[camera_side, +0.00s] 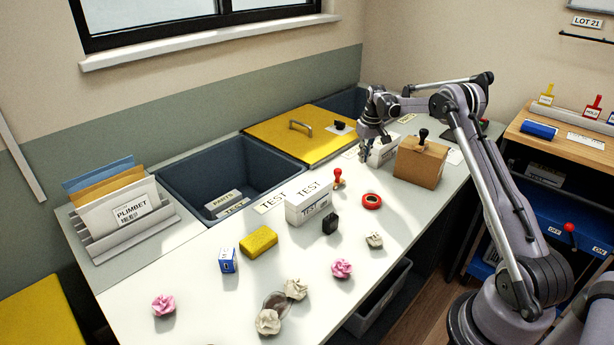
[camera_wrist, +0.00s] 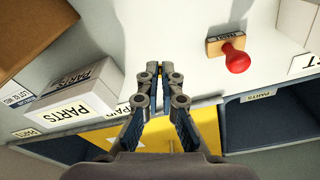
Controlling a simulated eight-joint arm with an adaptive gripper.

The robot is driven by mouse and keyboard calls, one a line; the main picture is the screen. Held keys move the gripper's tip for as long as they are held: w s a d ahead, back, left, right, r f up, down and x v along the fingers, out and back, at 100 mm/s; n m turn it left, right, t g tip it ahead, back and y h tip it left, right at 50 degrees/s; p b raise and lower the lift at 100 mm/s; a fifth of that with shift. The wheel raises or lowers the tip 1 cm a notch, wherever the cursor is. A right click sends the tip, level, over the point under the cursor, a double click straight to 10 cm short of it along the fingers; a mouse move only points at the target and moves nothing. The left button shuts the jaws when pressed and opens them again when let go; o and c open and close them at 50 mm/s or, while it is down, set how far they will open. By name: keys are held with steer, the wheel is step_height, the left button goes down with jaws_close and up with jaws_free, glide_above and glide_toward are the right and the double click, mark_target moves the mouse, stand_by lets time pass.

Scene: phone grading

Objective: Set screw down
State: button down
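My gripper (camera_side: 366,152) is at the far part of the white table, beside the white PARTS box, in the side view. In the wrist view my gripper (camera_wrist: 160,69) points at the table, with its two fingertips almost together. I cannot make out a screw between the fingertips or on the table in either view. If one is there, it is too small or hidden by the fingers.
The white PARTS box (camera_wrist: 75,97) is left of my fingers, and a red-knobbed stamp (camera_wrist: 236,58) is to the right. A cardboard box (camera_side: 420,162) stands near the gripper. A yellow lid (camera_side: 290,130) and open dark bin (camera_side: 220,170) line the back. Crumpled papers lie in front.

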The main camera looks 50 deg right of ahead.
mark_target(350, 177)
steer(key=w, duration=0.1)
steer(key=w+a+f, duration=0.1)
steer(key=w+f, duration=0.1)
steer(key=shift+w+a+f, duration=0.2)
steer(key=shift+w+a, duration=0.05)
steer(key=shift+a, duration=0.15)
steer(key=shift+f, duration=2)
steer(key=shift+f, duration=0.15)
steer(key=c, duration=1.5)
jaws_free()
